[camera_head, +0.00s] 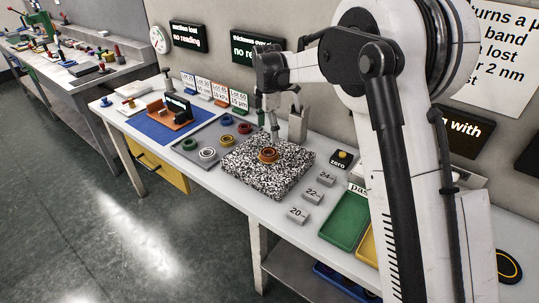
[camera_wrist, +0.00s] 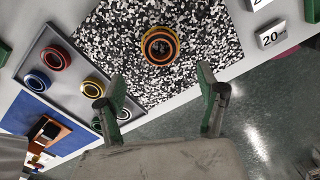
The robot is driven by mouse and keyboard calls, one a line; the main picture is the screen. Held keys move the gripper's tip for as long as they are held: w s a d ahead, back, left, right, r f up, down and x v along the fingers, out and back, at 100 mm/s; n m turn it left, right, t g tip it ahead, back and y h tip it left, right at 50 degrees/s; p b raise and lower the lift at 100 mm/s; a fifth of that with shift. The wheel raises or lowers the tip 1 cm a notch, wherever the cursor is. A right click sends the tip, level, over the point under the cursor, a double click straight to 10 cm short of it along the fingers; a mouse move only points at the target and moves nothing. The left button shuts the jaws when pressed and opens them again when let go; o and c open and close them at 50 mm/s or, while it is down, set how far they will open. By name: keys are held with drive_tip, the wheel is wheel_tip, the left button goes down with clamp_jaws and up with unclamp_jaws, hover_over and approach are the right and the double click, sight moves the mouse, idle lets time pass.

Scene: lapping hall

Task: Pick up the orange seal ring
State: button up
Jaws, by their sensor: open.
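The orange seal ring (camera_head: 268,155) lies on the black-and-white speckled plate (camera_head: 236,170) in the head view. In the wrist view the orange ring (camera_wrist: 160,46), with a dark inner band, shows above the middle of the picture. My gripper (camera_wrist: 162,80) is open and empty, its two green-padded fingers spread apart. In the wrist view the ring appears beyond the fingertips, roughly centred between them. The fingers do not appear to touch it. My arm comes down from the right in the head view.
A grey tray (camera_wrist: 22,72) beside the speckled plate holds several rings, including a red ring (camera_wrist: 55,58) and a yellow-orange ring (camera_wrist: 92,88). Number blocks (camera_head: 298,215) stand right of the plate. A green tray (camera_head: 345,222) lies farther right.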

sight(268, 149)
drive_tip(key=shift+f, duration=4.8)
drive_tip(key=shift+d, duration=0.1)
drive_tip(key=c, duration=1.4)
drive_tip(key=shift+r, duration=0.5)
drive_tip(key=r, duration=0.2)
drive_tip(key=s+a+r, duration=0.1)
drive_tip(key=shift+r, duration=0.4)
drive_tip(key=s+a+r, duration=0.4)
drive_tip(key=s, duration=0.1)
drive_tip(key=s+a+r, duration=0.2)
drive_tip(key=a, duration=0.1)
drive_tip(key=shift+s+r, duration=0.1)
drive_tip(key=shift+s, duration=0.25)
